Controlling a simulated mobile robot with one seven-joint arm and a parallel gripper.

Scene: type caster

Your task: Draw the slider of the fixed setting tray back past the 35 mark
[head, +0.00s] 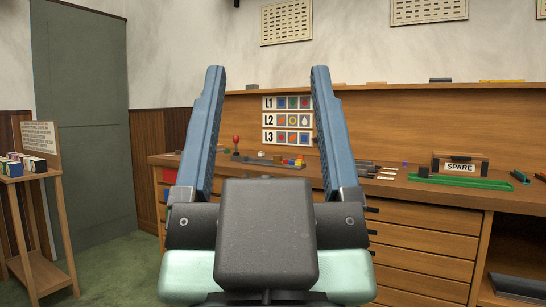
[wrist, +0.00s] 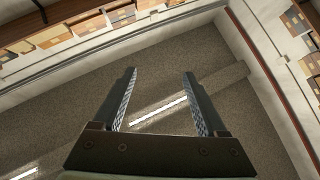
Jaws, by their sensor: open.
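My gripper (head: 267,70) stands upright in the middle of the head view, close to the camera. Its two blue-grey fingers are wide apart with nothing between them. The wrist view also shows the fingers (wrist: 159,73) open and empty. A low dark tray-like piece (head: 265,160) lies on the workbench behind the fingers, with small coloured blocks at its right end. I cannot tell whether it is the setting tray; no slider or 35 mark can be made out. A long green tray (head: 490,183) lies farther right on the bench. My gripper is apart from all of these.
The wooden workbench (head: 420,214) with drawers runs along the back wall. A red-knobbed lever (head: 236,141), a SPARE sign (head: 460,168) and pale tools (head: 385,172) are on it. A small stand (head: 30,174) with boxes is at left. Green floor shows between stand and bench.

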